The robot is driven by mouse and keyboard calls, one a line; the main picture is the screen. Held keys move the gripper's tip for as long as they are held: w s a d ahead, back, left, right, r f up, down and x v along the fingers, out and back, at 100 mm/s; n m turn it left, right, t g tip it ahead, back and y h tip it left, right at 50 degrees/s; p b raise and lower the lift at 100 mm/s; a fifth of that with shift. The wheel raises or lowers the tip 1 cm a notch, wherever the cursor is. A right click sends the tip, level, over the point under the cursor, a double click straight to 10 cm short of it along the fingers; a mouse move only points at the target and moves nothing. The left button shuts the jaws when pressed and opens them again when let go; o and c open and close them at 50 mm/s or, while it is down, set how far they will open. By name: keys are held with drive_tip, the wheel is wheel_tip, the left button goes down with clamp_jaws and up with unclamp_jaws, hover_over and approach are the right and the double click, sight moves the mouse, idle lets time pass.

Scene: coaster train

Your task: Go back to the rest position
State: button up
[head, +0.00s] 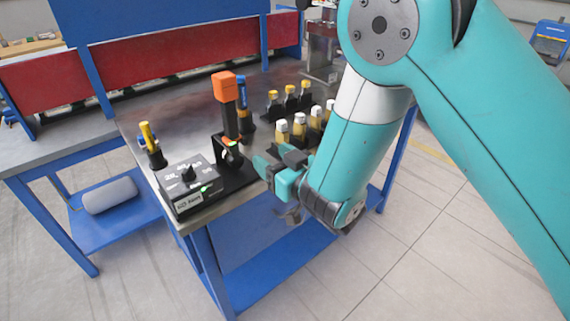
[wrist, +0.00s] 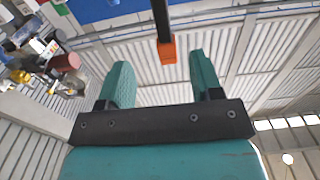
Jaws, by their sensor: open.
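My gripper (head: 268,166) is at the front edge of the metal-topped workbench (head: 180,115) in the head view, to the right of a black device with an orange top (head: 225,88). In the wrist view its two teal fingers (wrist: 160,82) are spread apart with nothing between their tips. The orange part (wrist: 167,50) on a dark post shows beyond the fingers there. My teal arm comes in from the right and covers part of the bench's right side.
A black control box (head: 190,186) with a dial stands at the bench's front left corner, and a yellow-topped tool (head: 150,142) behind it. Several capped vials (head: 298,130) stand in black racks beside my arm. A grey roll (head: 110,195) lies on a lower blue shelf. The floor at right is clear.

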drive_tip(key=s+d+r+m+g+h, duration=0.1)
drive_tip(key=d+r+m+g+h, duration=0.15)
drive_tip(key=d, duration=0.25)
drive_tip(key=d+r+m+g+h, duration=0.1)
drive_tip(key=d+r+m+h, duration=0.1)
drive_tip(key=d+m+h, duration=0.15)
drive_tip(key=s+d+r+n+g, duration=0.2)
drive_tip(key=s+g, duration=0.1)
drive_tip(key=s, duration=0.5)
drive_tip(key=s+d+r+n+g, duration=0.1)
drive_tip(key=s+g, duration=0.3)
drive_tip(key=s, duration=0.4)
drive_tip(key=s+d+r+n+g, duration=0.2)
drive_tip(key=s+d+r+g, duration=0.1)
drive_tip(key=s, duration=0.6)
drive_tip(key=shift+d+r+n+g+h, duration=0.3)
drive_tip(key=shift+d+r+g+h, duration=0.05)
drive_tip(key=shift+r+h, duration=0.1)
